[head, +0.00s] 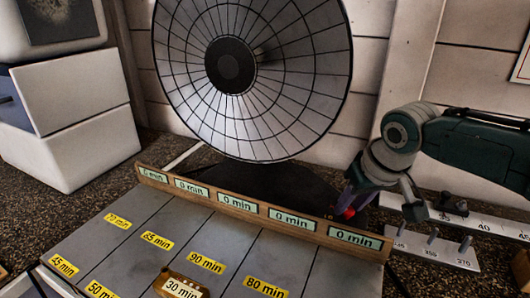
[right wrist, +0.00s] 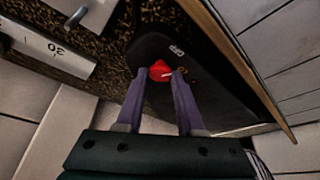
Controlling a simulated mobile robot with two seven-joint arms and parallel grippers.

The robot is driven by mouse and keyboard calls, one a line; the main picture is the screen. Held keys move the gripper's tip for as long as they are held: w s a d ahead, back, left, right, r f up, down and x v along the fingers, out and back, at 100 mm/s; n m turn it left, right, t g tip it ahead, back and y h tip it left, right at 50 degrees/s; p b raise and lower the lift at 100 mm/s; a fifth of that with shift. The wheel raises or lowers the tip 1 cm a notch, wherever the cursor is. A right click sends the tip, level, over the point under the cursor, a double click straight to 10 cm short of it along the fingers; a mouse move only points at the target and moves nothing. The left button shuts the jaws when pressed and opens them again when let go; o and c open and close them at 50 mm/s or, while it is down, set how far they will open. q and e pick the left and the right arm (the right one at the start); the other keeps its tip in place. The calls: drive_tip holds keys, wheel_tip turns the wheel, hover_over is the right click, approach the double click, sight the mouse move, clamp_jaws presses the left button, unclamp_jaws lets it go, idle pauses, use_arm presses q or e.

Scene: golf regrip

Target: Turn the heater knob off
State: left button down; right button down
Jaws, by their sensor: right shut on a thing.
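The heater (head: 300,115) is a large round dish with a wire grille on a dark base, at the back middle of the head view. Its red knob (head: 349,212) sits on the right end of the dark base (head: 285,188), behind the wooden strip. In the right wrist view the red knob (right wrist: 160,71) has a pale pointer mark. My right gripper (head: 358,205) reaches down at the knob. Its purple fingertips, also in the right wrist view (right wrist: 157,75), are shut on the red knob from both sides. My left gripper is not in view.
A wooden strip (head: 262,212) with several "0 min" displays stands in front of the heater. Grey panels with yellow time labels (head: 206,262) lie before it. White numbered racks (head: 437,246) with pegs are at the right. White boxes (head: 75,110) stand at the left.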

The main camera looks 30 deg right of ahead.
drive_tip(key=n+y, duration=0.1)
drive_tip(key=n, duration=0.1)
drive_tip(key=shift+d+f+n+b, duration=0.1)
drive_tip(key=shift+d+n+b, duration=0.05)
drive_tip(key=shift+n+b, duration=0.2)
drive_tip(key=shift+d+n+y+b, duration=0.1)
drive_tip(key=shift+n+y+b, duration=0.5)
drive_tip(key=shift+n, duration=1.05)
drive_tip(key=shift+b, duration=0.3)
drive_tip(key=c, duration=0.5)
unclamp_jaws()
drive_tip(key=shift+c, duration=0.2)
